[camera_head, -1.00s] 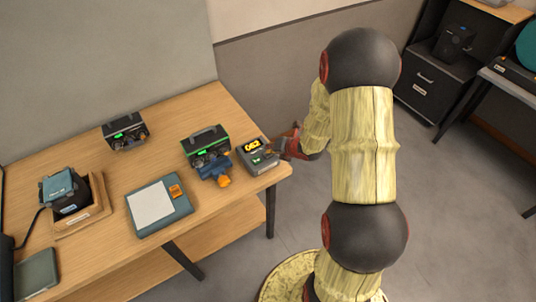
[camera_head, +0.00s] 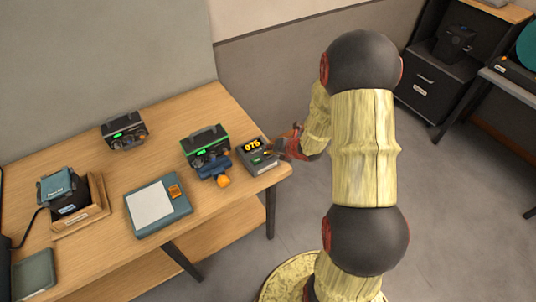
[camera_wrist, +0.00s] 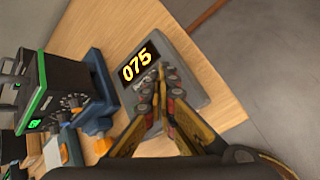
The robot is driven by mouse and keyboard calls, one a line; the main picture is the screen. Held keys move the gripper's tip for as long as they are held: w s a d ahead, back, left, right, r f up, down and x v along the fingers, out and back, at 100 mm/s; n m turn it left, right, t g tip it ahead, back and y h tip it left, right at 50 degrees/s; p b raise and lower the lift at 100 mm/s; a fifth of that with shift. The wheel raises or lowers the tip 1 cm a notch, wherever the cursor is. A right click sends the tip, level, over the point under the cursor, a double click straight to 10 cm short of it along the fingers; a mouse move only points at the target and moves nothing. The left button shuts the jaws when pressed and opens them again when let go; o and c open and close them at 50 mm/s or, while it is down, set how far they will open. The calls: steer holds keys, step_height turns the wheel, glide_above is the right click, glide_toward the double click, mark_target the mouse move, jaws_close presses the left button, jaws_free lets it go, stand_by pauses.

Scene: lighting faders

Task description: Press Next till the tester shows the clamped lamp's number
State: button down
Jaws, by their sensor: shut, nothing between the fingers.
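The tester (camera_head: 263,167) is a grey box at the table's right end. Its yellow display reads 075 in the wrist view (camera_wrist: 138,64). The lamp (camera_head: 205,143), a black box with a green edge and a handle, stands left of the tester. It also shows in the wrist view (camera_wrist: 62,78). A blue clamp (camera_head: 212,170) with an orange knob is at its front; any number on the lamp is too small to read. My gripper (camera_wrist: 161,84) is shut and empty, fingertips over the tester's keys just below the display. They hide the keys; I cannot tell whether they touch.
Another black lamp (camera_head: 124,131) stands at the back of the table. A teal clipboard-like pad (camera_head: 176,209) lies in front. A dark device on a wooden tray (camera_head: 101,206) is at the left. Open floor lies right of the table edge.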

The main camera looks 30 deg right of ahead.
steer(key=shift+r, duration=0.1)
steer(key=shift+r+p, duration=0.35)
steer(key=shift+r, duration=0.3)
steer(key=shift+r+p, duration=1.7)
steer(key=shift+r, duration=0.85)
